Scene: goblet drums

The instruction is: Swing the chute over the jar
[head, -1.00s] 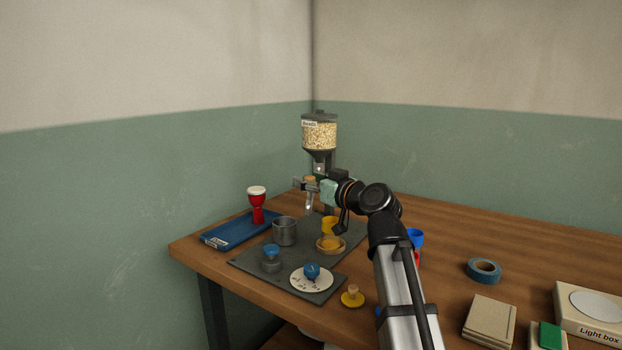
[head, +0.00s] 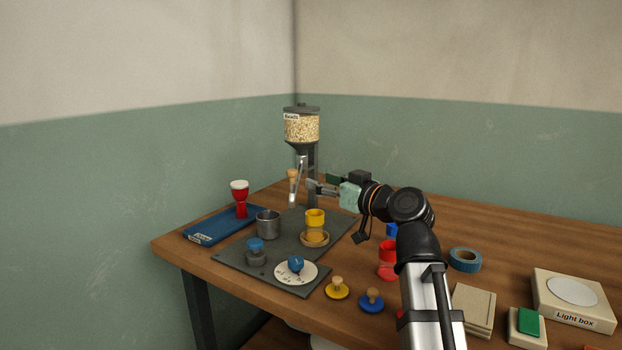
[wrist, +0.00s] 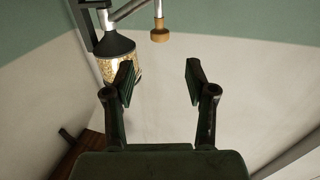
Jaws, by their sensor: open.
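The chute (head: 298,187) is a slim metal tube slanting down from under the bead dispenser, with a wooden knob (head: 293,174). Its lower end appears right of and behind the grey metal jar (head: 268,223), which stands upright on the dark mat; it does not appear above the jar. In the wrist view, the chute (wrist: 127,10) and its wooden knob (wrist: 159,33) show beyond the fingertips. My gripper (head: 312,188) is open and empty, just right of the knob and apart from it; its fingers also show in the wrist view (wrist: 160,78).
The bead dispenser (head: 302,128) stands at the back of the dark mat (head: 232,257). A yellow cup (head: 315,217) on a wooden dish, a blue-topped piece (head: 256,246) and a white dial (head: 308,275) are nearby. A red drum (head: 240,199) stands on the blue tray (head: 212,228) at left.

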